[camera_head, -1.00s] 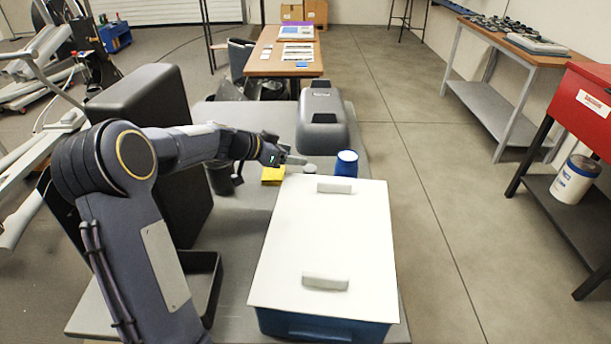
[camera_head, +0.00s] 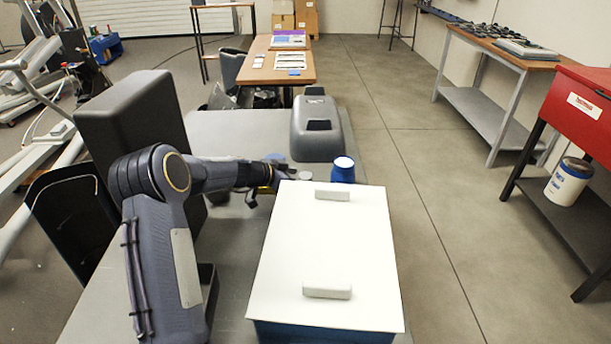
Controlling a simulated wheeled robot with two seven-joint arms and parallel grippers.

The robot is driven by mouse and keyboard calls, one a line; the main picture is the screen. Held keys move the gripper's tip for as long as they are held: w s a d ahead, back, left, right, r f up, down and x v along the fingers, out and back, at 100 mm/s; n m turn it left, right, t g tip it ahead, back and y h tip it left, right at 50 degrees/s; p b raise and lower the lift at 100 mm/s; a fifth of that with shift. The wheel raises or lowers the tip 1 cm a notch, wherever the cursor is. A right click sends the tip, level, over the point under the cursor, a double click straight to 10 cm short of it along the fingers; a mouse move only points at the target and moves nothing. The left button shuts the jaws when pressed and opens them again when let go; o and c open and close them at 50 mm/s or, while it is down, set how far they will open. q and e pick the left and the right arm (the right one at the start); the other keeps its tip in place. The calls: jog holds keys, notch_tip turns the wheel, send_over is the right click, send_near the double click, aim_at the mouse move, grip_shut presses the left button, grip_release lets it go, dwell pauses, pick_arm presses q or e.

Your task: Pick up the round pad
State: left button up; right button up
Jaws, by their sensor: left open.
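A small grey round object (camera_head: 305,175), which may be the round pad, lies on the grey table (camera_head: 228,125) just beyond the white-lidded bin. A bluish round shape (camera_head: 275,157) shows just behind my gripper; I cannot tell what it is. My left gripper (camera_head: 283,174) is open, low over the table, left of the grey round object. Its fingers are small and partly hidden, and I cannot tell whether they touch anything. My right gripper is not in view.
The large white-lidded blue bin (camera_head: 325,250) fills the near table. A blue cup-like container (camera_head: 342,172) stands at its far edge. A dark grey case (camera_head: 318,140) stands behind. A tall dark box (camera_head: 140,125) stands left. A bit of yellow (camera_head: 265,190) shows under my gripper.

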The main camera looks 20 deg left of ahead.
aim_at(302, 177)
pick_arm(q)
jog(key=shift+w+d+f, duration=0.3)
jog(key=shift+w+f, duration=0.05)
jog(key=shift+w, duration=0.2)
jog(key=c, duration=1)
jog(key=shift+r, duration=0.15)
jog(key=shift+r, duration=0.2)
jog(key=r, duration=0.3)
jog(key=shift+w+d+r, duration=0.15)
jog(key=shift+d+r, duration=0.05)
jog(key=shift+d, duration=0.1)
jog(key=w+d+r, duration=0.2)
jog(key=d+r, duration=0.1)
jog(key=w+d+r+p, duration=0.1)
jog(key=w+d+r, duration=0.2)
jog(key=d, duration=0.1)
jog(key=w+d+r+p, duration=0.1)
jog(key=w+d+r, duration=0.2)
jog(key=shift+w+d, duration=0.2)
